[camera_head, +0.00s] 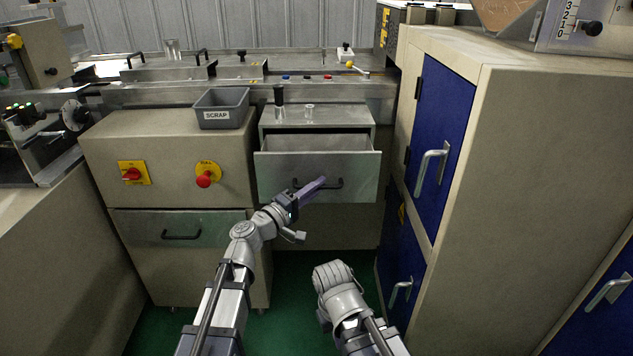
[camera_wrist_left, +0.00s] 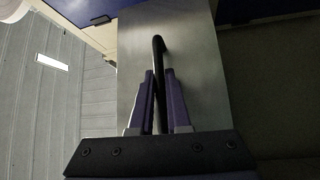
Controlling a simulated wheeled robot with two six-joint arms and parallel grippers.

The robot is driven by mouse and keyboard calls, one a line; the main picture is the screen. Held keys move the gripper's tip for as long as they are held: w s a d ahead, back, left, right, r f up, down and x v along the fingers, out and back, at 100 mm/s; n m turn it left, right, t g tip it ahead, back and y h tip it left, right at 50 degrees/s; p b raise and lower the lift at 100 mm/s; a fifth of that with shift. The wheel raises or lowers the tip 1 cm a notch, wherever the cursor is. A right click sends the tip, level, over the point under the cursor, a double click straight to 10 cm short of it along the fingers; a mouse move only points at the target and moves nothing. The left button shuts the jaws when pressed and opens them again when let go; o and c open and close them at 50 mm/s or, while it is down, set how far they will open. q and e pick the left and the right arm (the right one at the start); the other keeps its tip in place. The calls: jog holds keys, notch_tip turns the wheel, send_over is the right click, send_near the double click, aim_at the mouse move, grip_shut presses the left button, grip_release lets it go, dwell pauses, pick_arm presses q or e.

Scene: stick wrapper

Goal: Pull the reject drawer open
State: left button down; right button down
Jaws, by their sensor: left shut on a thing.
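The reject drawer (camera_head: 330,167) is a grey metal drawer below the machine bed in the head view. It stands partly out of its cabinet, and its open top shows. Its black bar handle (camera_head: 334,184) is on the front face. My left gripper (camera_head: 318,186) is at the handle, with its purple fingers shut on it. In the left wrist view the two purple fingers (camera_wrist_left: 161,98) close around the black handle (camera_wrist_left: 158,55), in front of the grey drawer front (camera_wrist_left: 195,60). My right arm (camera_head: 340,290) is low in the head view, and its fingertips are hidden.
A grey SCRAP bin (camera_head: 221,108) stands on the cabinet left of the drawer. A closed drawer (camera_head: 180,229) is below it. A tall cabinet with blue doors (camera_head: 444,130) bounds the right side. Green floor (camera_head: 290,300) shows in front.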

pick_arm(q)
jog(key=shift+w, duration=0.15)
jog(key=c, duration=0.9)
grip_release()
jog(key=b+v, duration=0.1)
jog(key=v, duration=0.7)
